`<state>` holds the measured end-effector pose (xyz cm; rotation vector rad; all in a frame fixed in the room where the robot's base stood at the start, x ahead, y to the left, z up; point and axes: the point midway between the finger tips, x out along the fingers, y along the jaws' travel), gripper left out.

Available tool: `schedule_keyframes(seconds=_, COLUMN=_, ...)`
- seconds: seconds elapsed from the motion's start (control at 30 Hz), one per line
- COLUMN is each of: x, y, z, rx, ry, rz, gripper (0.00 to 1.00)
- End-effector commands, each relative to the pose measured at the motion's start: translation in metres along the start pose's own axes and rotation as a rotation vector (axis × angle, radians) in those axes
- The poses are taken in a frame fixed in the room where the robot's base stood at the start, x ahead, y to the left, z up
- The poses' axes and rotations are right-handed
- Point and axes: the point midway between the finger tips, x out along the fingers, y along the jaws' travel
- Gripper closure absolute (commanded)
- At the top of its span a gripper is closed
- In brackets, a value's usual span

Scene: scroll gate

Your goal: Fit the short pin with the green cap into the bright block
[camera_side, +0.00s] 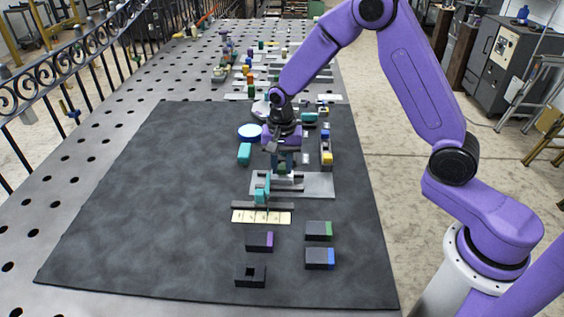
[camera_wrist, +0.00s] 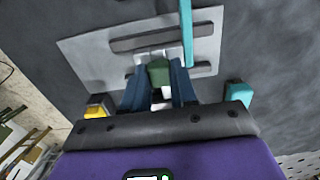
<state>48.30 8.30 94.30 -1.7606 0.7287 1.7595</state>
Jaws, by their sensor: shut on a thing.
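My gripper (camera_wrist: 160,98) is shut on a dark green piece (camera_wrist: 159,72), which shows between its blue fingers. Whether this is the pin's green cap I cannot tell, and no pin shaft can be made out. In the side view my gripper (camera_side: 286,167) is low over a light grey plate (camera_side: 318,184). A pale block (camera_wrist: 152,55) shows just beyond the fingers, between the plate's dark rails (camera_wrist: 160,37). It may be the bright block. A teal bar (camera_wrist: 187,32) crosses the rail; it also shows in the side view (camera_side: 262,188). Contact below the fingers is hidden.
On the dark mat (camera_side: 150,215) a cream marked strip (camera_side: 261,217) lies before the plate. Nearer are dark blocks with purple (camera_side: 260,241), green (camera_side: 319,231) and blue (camera_side: 320,258) ends, and a hollow block (camera_side: 250,276). A teal block (camera_side: 244,153) stands left of my gripper.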

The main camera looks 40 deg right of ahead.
Motion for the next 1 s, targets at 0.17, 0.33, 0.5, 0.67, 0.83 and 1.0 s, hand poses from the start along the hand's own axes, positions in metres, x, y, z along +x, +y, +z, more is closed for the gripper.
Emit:
schedule_keyframes(seconds=0.17, x=0.0031, y=0.0001, z=0.0001, rx=0.0, ry=0.0, rz=0.001, gripper=1.0)
schedule_keyframes(seconds=0.33, x=0.006, y=0.0002, z=0.0001, rx=0.0, ry=0.0, rz=0.001, gripper=1.0)
schedule_keyframes(seconds=0.5, x=0.0075, y=0.0001, z=0.0001, rx=0.0, ry=0.0, rz=0.0, gripper=1.0)
schedule_keyframes(seconds=0.67, x=0.0075, y=0.0001, z=0.0, rx=0.0, ry=0.0, rz=0.0, gripper=1.0)
schedule_keyframes(seconds=0.83, x=0.0074, y=0.0001, z=-0.0001, rx=0.0, ry=0.0, rz=0.0, gripper=0.47)
schedule_keyframes(seconds=1.0, x=0.0074, y=0.0001, z=0.0, rx=0.0, ry=0.0, rz=0.0, gripper=0.43)
